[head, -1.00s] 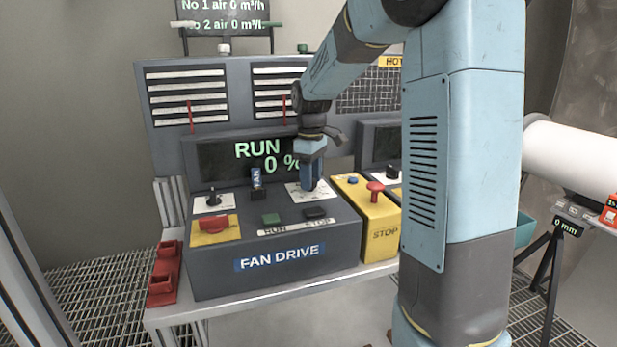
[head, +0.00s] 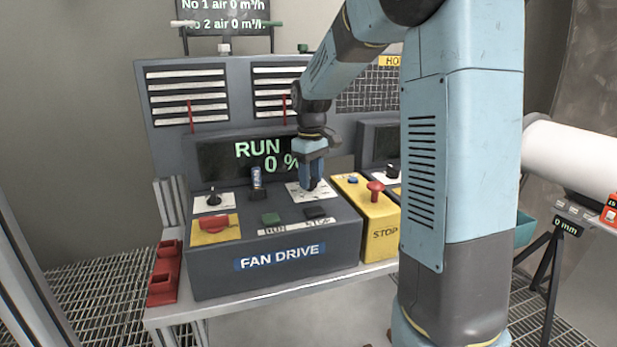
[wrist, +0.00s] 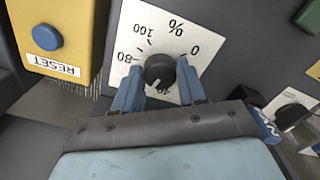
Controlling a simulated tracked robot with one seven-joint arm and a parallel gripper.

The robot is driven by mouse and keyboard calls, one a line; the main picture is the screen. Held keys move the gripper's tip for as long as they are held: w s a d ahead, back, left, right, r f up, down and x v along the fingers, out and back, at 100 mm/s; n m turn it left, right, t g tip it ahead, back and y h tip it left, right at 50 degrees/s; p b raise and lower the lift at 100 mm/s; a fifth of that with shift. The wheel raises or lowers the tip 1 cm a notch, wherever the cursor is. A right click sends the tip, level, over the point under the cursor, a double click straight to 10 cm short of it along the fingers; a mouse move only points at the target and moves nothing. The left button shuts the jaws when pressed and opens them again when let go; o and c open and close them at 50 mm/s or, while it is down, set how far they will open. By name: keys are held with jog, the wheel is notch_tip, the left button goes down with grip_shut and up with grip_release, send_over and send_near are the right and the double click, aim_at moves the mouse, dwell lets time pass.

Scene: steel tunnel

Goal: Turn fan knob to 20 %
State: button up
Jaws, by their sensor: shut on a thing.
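The fan knob (wrist: 158,70) is dark and round, on a white dial plate (wrist: 130,45) marked 0, 80, 100 and % in the wrist view. My gripper (head: 312,186) points down at this plate on the grey FAN DRIVE console (head: 215,273). Its blue fingers are shut on the knob, one on each side in the wrist view. In the head view the fingers hide the knob. The console display (head: 262,157) reads RUN and 0 %.
A yellow box (head: 380,240) with a red STOP button stands right of the console. Green RUN (head: 271,219) and dark STOP (head: 315,212) buttons lie just in front of the dial. A tagged FAN key (head: 257,185) and a small selector knob (head: 214,198) are to the left.

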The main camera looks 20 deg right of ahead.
jog(key=m, duration=0.4)
jog(key=shift+a+m, duration=0.1)
jog(key=shift+m, duration=1.7)
jog(key=o, duration=1.1)
jog(key=shift+c, duration=0.2)
jog(key=shift+r, duration=0.1)
notch_tip(320, 180, up, 14)
jog(key=shift+f, duration=0.25)
